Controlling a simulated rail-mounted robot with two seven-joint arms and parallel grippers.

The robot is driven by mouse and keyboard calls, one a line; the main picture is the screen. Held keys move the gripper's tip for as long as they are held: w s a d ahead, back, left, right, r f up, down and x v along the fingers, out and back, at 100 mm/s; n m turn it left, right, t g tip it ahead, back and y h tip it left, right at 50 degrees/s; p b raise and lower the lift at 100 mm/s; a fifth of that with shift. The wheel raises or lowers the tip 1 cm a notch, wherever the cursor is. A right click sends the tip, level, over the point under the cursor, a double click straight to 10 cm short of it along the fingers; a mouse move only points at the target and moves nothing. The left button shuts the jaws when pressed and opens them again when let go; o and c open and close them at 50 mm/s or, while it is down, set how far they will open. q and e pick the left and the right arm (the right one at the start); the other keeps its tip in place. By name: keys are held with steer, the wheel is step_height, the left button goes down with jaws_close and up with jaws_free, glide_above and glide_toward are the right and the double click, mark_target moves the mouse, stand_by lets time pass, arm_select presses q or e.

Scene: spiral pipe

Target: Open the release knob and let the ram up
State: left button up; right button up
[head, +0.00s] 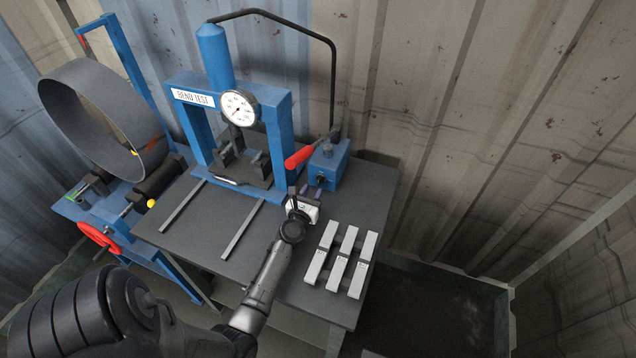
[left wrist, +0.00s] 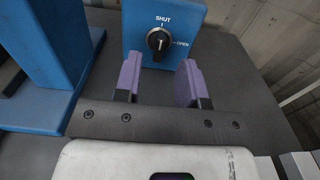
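The release knob (left wrist: 157,41) is a black knob on the front of the blue pump box (head: 328,166). The box is marked SHUT above the knob and OPEN to its right. The knob appears close to upright, near SHUT; its exact angle is hard to tell. My left gripper (head: 310,192) is open and empty in front of the box. Its purple fingers stand apart below the knob in the left wrist view (left wrist: 159,82), not touching it. The press has a blue cylinder (head: 213,55); the ram below is largely hidden behind the gauge (head: 238,108). My right gripper is not in view.
A red-gripped pump lever (head: 298,158) sticks out left of the box, above my gripper. The blue press frame (head: 280,130) stands to the left. Several grey bars (head: 339,258) lie at the table's right front. A pipe ring (head: 65,118) stands on the left machine.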

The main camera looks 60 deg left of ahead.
mark_target(318, 181)
arm_select(q)
steer(key=shift+b+x, duration=0.4)
steer(key=shift+x, duration=2.2)
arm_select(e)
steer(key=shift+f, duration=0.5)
arm_select(q)
steer(key=c, duration=0.6)
steer(key=shift+o, duration=0.2)
